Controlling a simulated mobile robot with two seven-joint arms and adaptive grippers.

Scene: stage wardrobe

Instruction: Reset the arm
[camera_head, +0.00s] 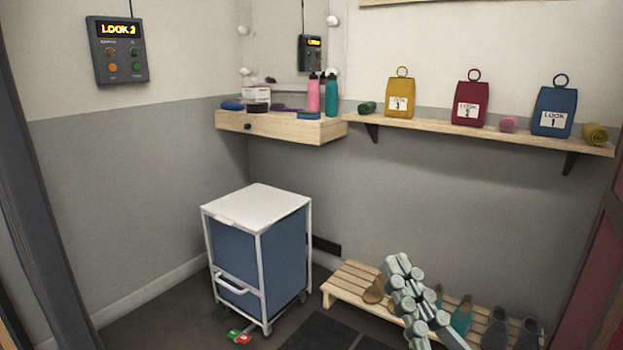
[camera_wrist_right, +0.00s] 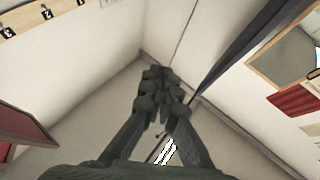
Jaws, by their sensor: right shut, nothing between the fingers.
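My right gripper (camera_head: 393,265) rises from the bottom of the head view, in front of the slatted shoe rack, with its fingers together and nothing between them. In the right wrist view the gripper (camera_wrist_right: 158,78) is also shut and empty, pointing towards bare wall and a corner. My left gripper does not show in either view.
A white and blue cart (camera_head: 258,250) stands at the left centre. A wooden shelf (camera_head: 480,131) holds yellow, red and blue labelled bags. A dressing ledge (camera_head: 280,127) carries bottles. The shoe rack (camera_head: 345,290) is low at right. A wall panel (camera_head: 117,50) reads LOOK 2.

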